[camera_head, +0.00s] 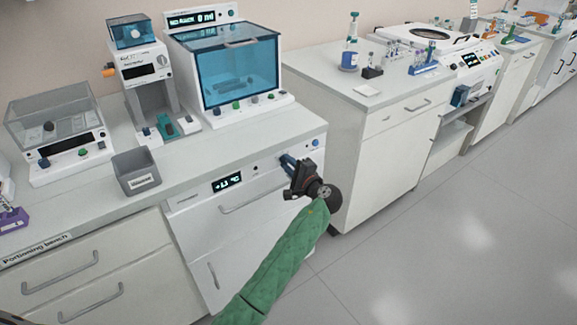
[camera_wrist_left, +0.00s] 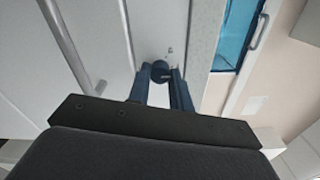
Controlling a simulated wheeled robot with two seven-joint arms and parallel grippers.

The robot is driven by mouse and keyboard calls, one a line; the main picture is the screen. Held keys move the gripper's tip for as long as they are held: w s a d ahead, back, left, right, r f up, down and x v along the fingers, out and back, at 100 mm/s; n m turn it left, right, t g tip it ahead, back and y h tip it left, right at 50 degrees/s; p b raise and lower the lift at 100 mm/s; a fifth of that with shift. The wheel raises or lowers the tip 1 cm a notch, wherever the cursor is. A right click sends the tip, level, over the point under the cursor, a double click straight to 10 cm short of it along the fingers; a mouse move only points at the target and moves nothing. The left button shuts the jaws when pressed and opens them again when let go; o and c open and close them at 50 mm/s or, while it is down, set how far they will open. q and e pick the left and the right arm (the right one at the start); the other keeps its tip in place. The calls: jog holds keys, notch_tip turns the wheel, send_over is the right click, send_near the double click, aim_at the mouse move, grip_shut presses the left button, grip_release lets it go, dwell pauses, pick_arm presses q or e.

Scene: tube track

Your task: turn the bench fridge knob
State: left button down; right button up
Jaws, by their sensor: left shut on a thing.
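The bench fridge (camera_head: 195,225) is the white unit under the counter, with a small dark temperature display (camera_head: 227,182) on its front panel. My left gripper (camera_head: 285,160) is at the right part of that panel, its blue fingers pointing at the front. In the left wrist view, a dark round knob (camera_wrist_left: 160,68) sits between the tips of my left gripper (camera_wrist_left: 161,80), which is shut on it. The knob is hidden behind the fingers in the head view, and its turn angle cannot be read. My right gripper is not in view.
The fridge handle (camera_head: 252,196) runs below the panel. A small blue round part (camera_head: 316,142) sits at the panel's right end. A grey bin (camera_head: 137,172) and lab devices stand on the counter above. Another white cabinet (camera_head: 375,150) stands to the right; open floor lies in front.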

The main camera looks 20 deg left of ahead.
pick_arm(q)
jog(key=shift+f, duration=0.1)
jog(key=c, duration=1.3)
grip_release()
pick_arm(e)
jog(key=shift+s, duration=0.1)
pick_arm(q)
jog(key=shift+o, duration=0.2)
jog(key=b+v, duration=0.1)
jog(key=v, duration=0.6)
jog(key=shift+s+d, duration=0.3)
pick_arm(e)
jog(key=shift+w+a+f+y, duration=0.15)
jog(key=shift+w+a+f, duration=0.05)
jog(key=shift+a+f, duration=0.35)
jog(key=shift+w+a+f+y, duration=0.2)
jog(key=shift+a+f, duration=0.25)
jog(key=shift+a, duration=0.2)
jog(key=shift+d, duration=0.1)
